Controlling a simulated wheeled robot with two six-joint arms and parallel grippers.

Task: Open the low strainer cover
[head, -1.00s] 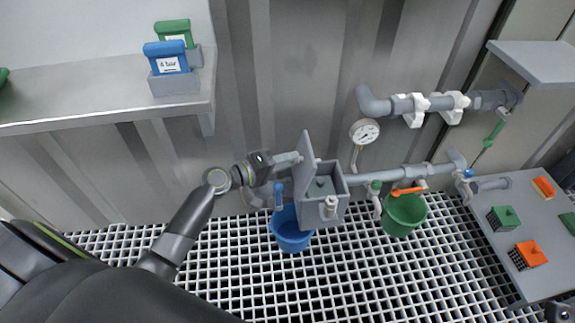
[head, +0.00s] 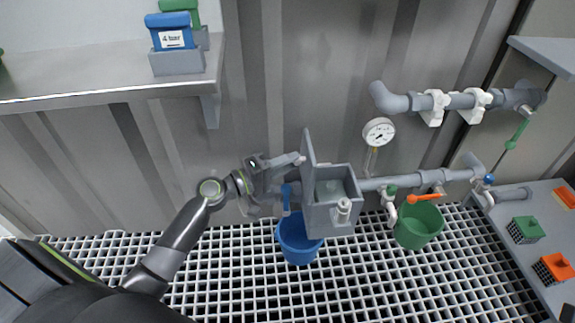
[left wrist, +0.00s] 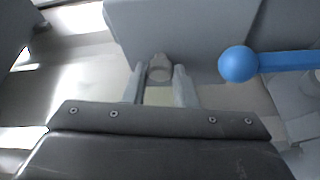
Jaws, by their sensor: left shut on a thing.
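The low strainer is a grey open-topped box (head: 330,217) on the low pipe. Its flat grey cover (head: 308,160) stands upright along the box's left edge, so the inside shows. My left gripper (head: 292,161) is at the left of the raised cover. In the left wrist view its two fingers (left wrist: 159,85) are around a small round grey knob (left wrist: 159,68) at the edge of the grey cover (left wrist: 190,35). My right gripper is not in view.
A blue bucket (head: 297,243) is below the strainer and a green bucket (head: 419,226) is to its right. A blue-handled valve (head: 286,199) is close under my left gripper. A gauge (head: 379,132) and an orange handle (head: 425,198) are to the right.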

